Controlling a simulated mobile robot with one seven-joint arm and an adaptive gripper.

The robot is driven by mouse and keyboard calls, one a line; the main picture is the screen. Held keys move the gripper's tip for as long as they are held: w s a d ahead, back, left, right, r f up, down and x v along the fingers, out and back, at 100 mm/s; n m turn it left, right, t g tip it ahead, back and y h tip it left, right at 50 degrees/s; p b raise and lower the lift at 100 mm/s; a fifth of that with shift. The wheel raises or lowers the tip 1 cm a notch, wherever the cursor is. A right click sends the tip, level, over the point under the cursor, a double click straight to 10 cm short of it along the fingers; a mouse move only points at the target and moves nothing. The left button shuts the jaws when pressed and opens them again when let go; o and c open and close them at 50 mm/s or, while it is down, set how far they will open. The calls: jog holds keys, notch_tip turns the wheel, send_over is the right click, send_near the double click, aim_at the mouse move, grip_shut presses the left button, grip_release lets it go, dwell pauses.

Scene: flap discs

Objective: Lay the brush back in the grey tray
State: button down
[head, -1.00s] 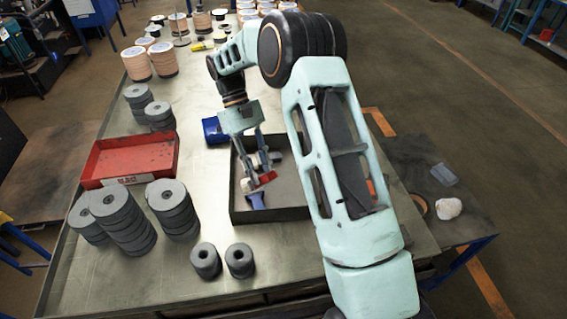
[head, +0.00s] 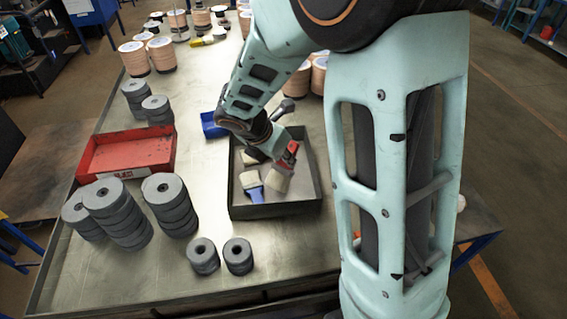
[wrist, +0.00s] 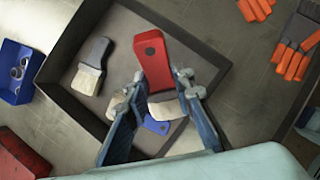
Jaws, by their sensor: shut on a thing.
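My gripper (head: 283,153) is shut on a brush with a red handle (head: 291,152) and pale bristles (head: 277,180), over the grey tray (head: 275,210). In the wrist view my gripper (wrist: 160,88) has its fingers on either side of the red-handled brush (wrist: 152,58). A blue-handled brush (head: 255,193) and a dark-handled brush (wrist: 90,68) lie in the tray. The fingers partly hide the blue-handled brush in the wrist view. I cannot tell whether the held brush touches the tray floor or the blue-handled brush.
A blue bin (head: 212,126) stands behind the tray's left corner and a red tray (head: 125,155) farther left. Stacks of grey discs (head: 112,205) stand at the left and front. Orange-and-grey gloves (wrist: 295,45) lie outside the tray. Bare bench shows at front left.

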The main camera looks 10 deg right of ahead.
aim_at(280, 172)
jog(key=shift+f+b, duration=3.25)
jog(key=shift+f, duration=0.25)
jog(key=c, duration=1.6)
grip_release()
jog(key=shift+r, duration=0.1)
jog(key=v, duration=1.2)
jog(key=shift+s+d, duration=0.1)
